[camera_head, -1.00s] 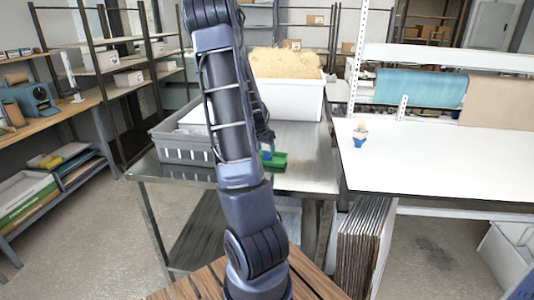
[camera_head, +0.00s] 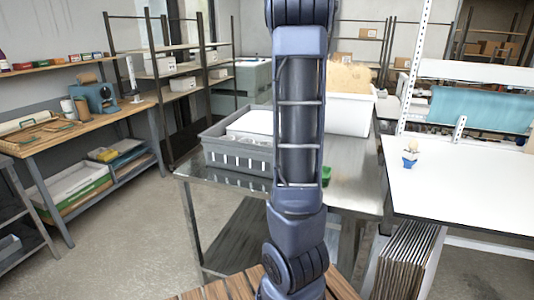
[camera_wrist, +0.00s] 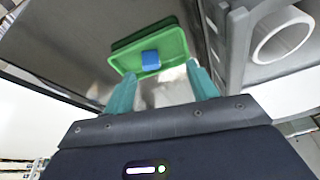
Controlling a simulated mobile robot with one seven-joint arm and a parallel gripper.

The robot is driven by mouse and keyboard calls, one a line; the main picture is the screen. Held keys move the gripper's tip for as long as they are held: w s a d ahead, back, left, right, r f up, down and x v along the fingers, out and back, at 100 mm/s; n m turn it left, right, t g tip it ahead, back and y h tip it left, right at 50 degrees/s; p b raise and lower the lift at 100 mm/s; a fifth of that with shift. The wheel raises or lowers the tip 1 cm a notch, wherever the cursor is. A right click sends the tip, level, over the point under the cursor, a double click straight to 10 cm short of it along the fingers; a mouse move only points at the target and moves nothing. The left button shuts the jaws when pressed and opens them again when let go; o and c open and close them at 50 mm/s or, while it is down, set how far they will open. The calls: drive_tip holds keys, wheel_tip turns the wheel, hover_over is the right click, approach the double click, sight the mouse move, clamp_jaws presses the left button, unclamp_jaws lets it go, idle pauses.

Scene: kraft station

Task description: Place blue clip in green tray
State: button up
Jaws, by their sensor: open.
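In the wrist view a blue clip (camera_wrist: 150,58) lies in the green tray (camera_wrist: 178,47), near the middle of its floor. The tray sits on a metal table. My gripper (camera_wrist: 160,84) is open, with its two teal fingers apart and nothing between them. The fingertips are close to the tray's near edge; whether they touch it is unclear. In the head view only a small part of the green tray (camera_head: 327,176) shows beside my arm, and the clip and gripper are hidden behind the arm.
A grey slotted crate (camera_head: 238,160) stands on the metal table (camera_head: 350,192), left of my arm. A white bin (camera_head: 350,114) with brown filling stands behind. A white table (camera_head: 460,185) with a small potted item (camera_head: 410,154) adjoins on the right. A roll (camera_wrist: 283,35) shows in the wrist view.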

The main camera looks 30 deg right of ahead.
drive_tip(key=s+a+r+n+y, duration=0.1)
drive_tip(key=s+a+r+n, duration=0.3)
drive_tip(key=s+a, duration=0.3)
drive_tip(key=s+a+r+n+t+y, duration=0.1)
drive_tip(key=s+a+r+n, duration=0.3)
drive_tip(key=s+a, duration=0.3)
drive_tip(key=s+a+r+n+t+y, duration=0.1)
drive_tip(key=s+a+r+n, duration=0.3)
drive_tip(key=a, duration=1.1)
drive_tip(key=s, duration=0.3)
drive_tip(key=shift+r, duration=0.35)
